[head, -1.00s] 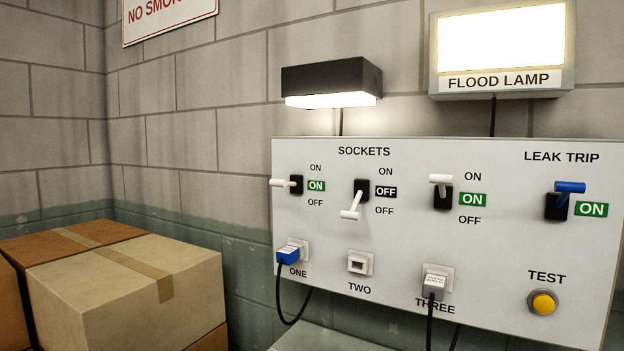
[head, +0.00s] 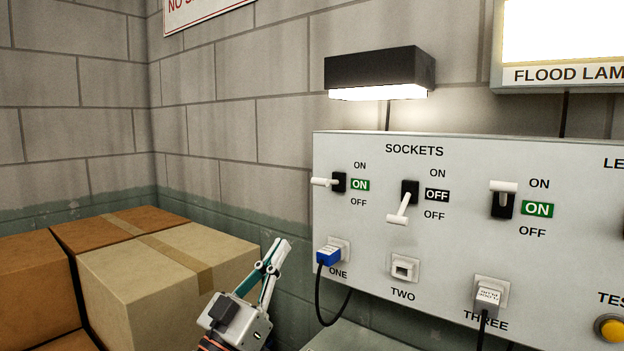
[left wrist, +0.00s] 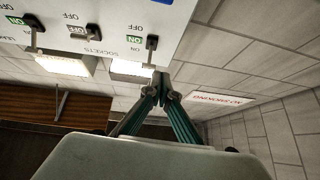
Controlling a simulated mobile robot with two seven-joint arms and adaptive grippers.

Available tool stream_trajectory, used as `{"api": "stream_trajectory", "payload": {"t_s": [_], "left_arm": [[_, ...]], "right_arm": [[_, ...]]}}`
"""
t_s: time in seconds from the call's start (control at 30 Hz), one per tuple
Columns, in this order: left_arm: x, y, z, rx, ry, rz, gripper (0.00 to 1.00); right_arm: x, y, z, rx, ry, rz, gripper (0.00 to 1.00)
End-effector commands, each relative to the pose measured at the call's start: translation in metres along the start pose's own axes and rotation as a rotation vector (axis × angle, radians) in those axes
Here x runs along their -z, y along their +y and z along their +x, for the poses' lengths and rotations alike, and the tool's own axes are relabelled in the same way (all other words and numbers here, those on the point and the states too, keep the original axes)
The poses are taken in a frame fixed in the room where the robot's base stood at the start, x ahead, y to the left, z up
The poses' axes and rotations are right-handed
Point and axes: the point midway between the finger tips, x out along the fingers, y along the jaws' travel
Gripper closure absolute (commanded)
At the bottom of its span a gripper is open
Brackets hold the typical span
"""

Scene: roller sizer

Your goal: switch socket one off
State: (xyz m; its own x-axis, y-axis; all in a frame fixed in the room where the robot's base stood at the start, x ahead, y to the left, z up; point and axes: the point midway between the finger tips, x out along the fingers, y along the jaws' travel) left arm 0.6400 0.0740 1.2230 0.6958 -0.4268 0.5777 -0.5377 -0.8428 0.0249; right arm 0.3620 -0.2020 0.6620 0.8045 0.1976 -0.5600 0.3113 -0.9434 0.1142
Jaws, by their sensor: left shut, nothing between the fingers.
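The socket one switch (head: 327,182) is a white-handled lever on a black base at the panel's upper left. Its handle sticks out to the left, and the green sign (head: 360,184) beside it reads ON. A blue plug (head: 327,254) sits in socket one below. My left gripper (head: 279,249) is shut and empty, below and left of the switch and apart from it. In the left wrist view, which is upside down, the shut fingertips (left wrist: 161,76) are near the switch (left wrist: 151,48) in the picture. My right gripper is not in view.
The socket two lever (head: 400,208) hangs down beside an OFF sign. The socket three lever (head: 503,190) is up beside an ON sign. A lit black lamp (head: 378,72) is above the panel (head: 440,265). Cardboard boxes (head: 165,275) stand at the lower left.

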Motion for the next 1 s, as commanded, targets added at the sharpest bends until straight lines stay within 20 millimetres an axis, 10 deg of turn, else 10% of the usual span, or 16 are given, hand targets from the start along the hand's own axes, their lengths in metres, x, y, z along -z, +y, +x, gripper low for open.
{"api": "stream_trajectory", "payload": {"t_s": [0.3,0.77,1.0], "left_arm": [[0.073,0.016,0.046,-0.061,0.14,-0.018,1.0],[0.077,0.017,0.051,-0.063,0.146,-0.02,1.0],[0.084,0.019,0.084,-0.063,0.148,-0.02,1.0]], "right_arm": [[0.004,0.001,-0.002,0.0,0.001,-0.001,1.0],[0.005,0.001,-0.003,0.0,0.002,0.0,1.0],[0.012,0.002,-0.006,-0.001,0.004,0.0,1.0]]}}
